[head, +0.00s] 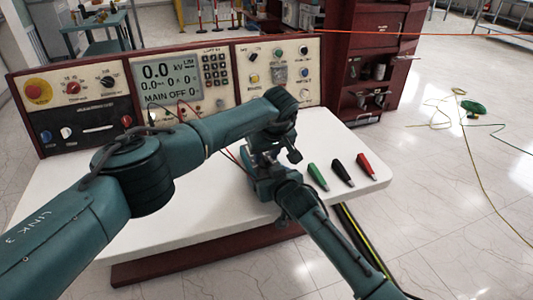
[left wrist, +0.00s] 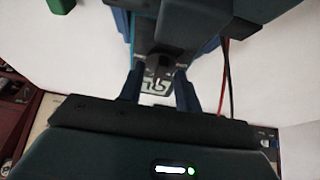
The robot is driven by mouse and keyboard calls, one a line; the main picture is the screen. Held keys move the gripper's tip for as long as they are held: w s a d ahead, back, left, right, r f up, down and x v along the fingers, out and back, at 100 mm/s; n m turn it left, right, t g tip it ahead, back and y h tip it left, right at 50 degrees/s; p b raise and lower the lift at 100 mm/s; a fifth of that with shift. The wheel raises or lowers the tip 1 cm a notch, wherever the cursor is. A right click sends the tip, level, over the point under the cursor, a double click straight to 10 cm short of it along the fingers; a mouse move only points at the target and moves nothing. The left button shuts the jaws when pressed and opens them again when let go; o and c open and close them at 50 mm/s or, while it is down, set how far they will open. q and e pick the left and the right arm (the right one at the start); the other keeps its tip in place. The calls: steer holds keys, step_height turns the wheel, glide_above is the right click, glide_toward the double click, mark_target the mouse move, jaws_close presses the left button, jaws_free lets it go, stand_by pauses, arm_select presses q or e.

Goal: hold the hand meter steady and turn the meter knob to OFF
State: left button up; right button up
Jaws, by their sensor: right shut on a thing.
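The hand meter is held over the white table, largely hidden by my grippers in the head view. In the left wrist view its small grey display (left wrist: 154,86) shows digits, and a dark knob (left wrist: 158,68) sits just above it. My right gripper (head: 264,182) is shut on the meter. My left gripper (head: 266,152) points down at the meter. In the left wrist view the left gripper (left wrist: 160,95) has its two fingers apart, one on each side of the meter's face near the knob. Contact with the knob cannot be made out.
Red and black leads (left wrist: 226,75) run beside the meter. A control panel (head: 215,72) with a lit screen stands behind. The table's front left is clear.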

arm_select(q)
steer(key=shift+c, duration=0.3)
jaws_close()
steer(key=shift+n+y, duration=0.4)
steer(key=shift+n, duration=0.3)
steer(key=shift+o, duration=0.3)
jaws_free()
steer(key=shift+r, duration=0.1)
